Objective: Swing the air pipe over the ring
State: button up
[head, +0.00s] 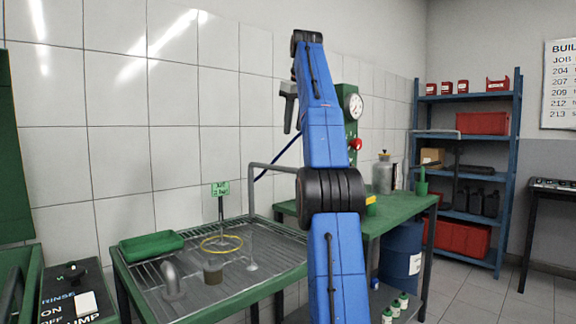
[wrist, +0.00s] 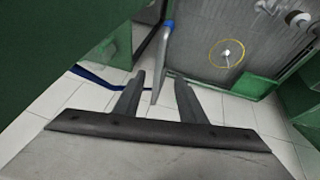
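The air pipe (head: 274,167) is a grey bent pipe beside the grated wash table in the head view; its right part is hidden behind my arm. In the wrist view, a grey pipe with a blue end (wrist: 161,65) shows in line with the gap between my fingers, apparently beyond them. The yellow ring (head: 222,243) lies on the table around the foot of a small sign post. It also shows at upper right in the wrist view (wrist: 227,53). My gripper (wrist: 160,98) is open and empty. In the head view, my gripper (head: 289,112) hangs above the pipe.
A blue hose (head: 280,156) runs near the pipe. A green bench (head: 408,205) and gauge panel (head: 352,112) stand to the right.

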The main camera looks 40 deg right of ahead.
jog(key=x, duration=1.5)
jog(key=shift+w+f, duration=0.1)
jog(key=shift+f, duration=0.3)
grip_shut()
